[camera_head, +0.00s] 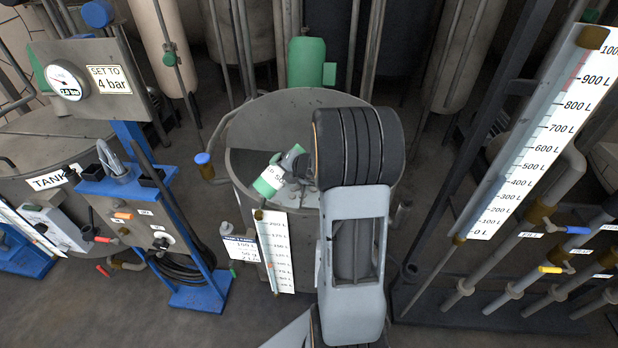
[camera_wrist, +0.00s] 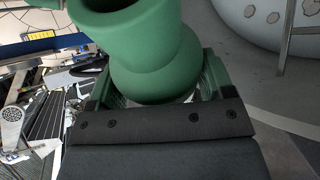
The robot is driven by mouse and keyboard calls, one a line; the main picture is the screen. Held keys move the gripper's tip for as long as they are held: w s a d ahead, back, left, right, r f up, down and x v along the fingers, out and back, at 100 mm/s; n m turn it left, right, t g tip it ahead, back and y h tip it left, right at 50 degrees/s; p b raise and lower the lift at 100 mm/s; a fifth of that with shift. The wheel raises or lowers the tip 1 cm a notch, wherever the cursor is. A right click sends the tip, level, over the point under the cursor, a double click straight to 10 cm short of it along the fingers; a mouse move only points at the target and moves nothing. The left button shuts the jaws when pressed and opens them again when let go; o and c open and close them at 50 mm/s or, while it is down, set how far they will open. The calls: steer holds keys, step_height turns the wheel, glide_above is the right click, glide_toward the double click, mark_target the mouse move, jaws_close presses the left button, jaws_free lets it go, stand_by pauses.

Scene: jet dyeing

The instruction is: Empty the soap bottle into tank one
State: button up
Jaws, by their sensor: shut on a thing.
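The soap bottle (camera_head: 270,181) is green with a white label. In the head view it is tilted, over the left front rim of the open grey middle tank (camera_head: 256,118). My gripper (camera_head: 291,166) is shut on it, partly hidden by my arm. In the wrist view the green bottle (camera_wrist: 155,70) sits between the fingers of my gripper (camera_wrist: 155,92), with a wide round opening at the upper left.
A blue stand with a gauge panel (camera_head: 88,80) reading "SET TO 4 bar" is at the left. A tall litre scale (camera_head: 540,130) and pipes with valves (camera_head: 565,250) are at the right.

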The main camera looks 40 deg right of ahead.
steer(key=shift+a+f+m+y, duration=0.2)
steer(key=shift+f+m+y, duration=0.5)
steer(key=shift+f, duration=0.55)
stand_by(0.3)
steer(key=shift+d+m+y+p, duration=0.4)
steer(key=shift+d+y+p, duration=0.2)
steer(key=shift+p, duration=0.75)
steer(key=shift+f+m+t+y+p, duration=0.3)
steer(key=shift+f+m+y+p, duration=0.15)
steer(key=shift+f, duration=0.55)
stand_by(0.8)
steer(key=shift+d+f+m+y+p, duration=0.15)
steer(key=shift+d+m+y+p, duration=0.1)
steer(key=shift+m+y+p, duration=0.45)
stand_by(0.7)
steer(key=shift+d+r+m+t+y, duration=0.35)
steer(key=shift+r+m+y, duration=0.1)
steer(key=shift+r+y, duration=0.15)
stand_by(1.0)
steer(key=shift+a+f, duration=0.1)
